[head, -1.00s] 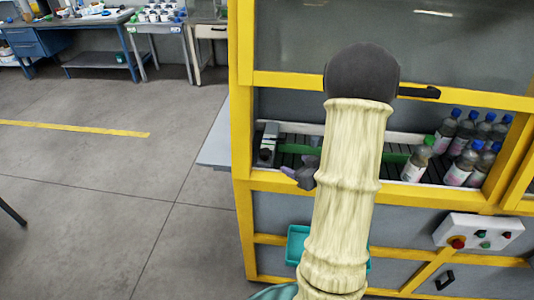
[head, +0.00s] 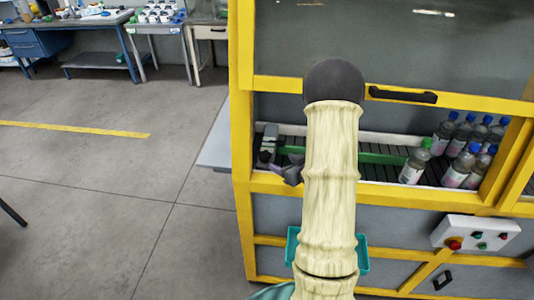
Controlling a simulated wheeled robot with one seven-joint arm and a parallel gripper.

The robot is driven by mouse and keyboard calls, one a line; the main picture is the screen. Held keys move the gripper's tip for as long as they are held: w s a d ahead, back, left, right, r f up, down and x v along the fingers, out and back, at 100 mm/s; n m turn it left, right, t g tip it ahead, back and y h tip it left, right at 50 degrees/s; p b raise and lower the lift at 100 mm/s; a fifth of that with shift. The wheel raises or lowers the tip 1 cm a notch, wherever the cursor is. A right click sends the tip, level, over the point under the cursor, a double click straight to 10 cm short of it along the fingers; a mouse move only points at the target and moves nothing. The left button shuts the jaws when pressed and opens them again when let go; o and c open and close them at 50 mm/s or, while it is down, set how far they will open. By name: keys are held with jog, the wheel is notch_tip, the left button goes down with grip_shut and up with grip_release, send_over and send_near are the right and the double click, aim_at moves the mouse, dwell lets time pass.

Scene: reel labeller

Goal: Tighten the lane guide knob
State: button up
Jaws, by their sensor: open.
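The green lane guide (head: 385,158) runs along the conveyor inside the yellow-framed machine, partly hidden behind my arm. A grey block (head: 270,137) stands at the conveyor's left end. A small dark shape (head: 265,156) at its foot may be the knob, but it is too small to be sure. My gripper (head: 282,168) is small, dark and partly hidden by my arm. It is at the machine's front opening, just right of the dark shape and apparently apart from it. It is open, and I see nothing held in it.
Several bottles (head: 412,166) with blue or green caps stand on the conveyor at the right. The yellow frame (head: 242,130) borders the opening. A raised panel with a black handle (head: 402,95) is above. A teal bin (head: 363,253) sits low behind my arm. Floor at left is clear.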

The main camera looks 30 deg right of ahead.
aim_at(266, 155)
jog(key=p+x, duration=0.3)
jog(key=x, duration=0.7)
jog(key=shift+w, duration=0.25)
jog(key=c, duration=1)
jog(key=shift+f+b, duration=0.15)
jog(key=shift+b, duration=0.2)
jog(key=shift+a+m+h+b, duration=0.1)
jog(key=shift+m+h+b, duration=0.2)
jog(key=shift+h+b, duration=0.1)
jog(key=shift+m+h, duration=0.3)
jog(key=shift+h, duration=0.1)
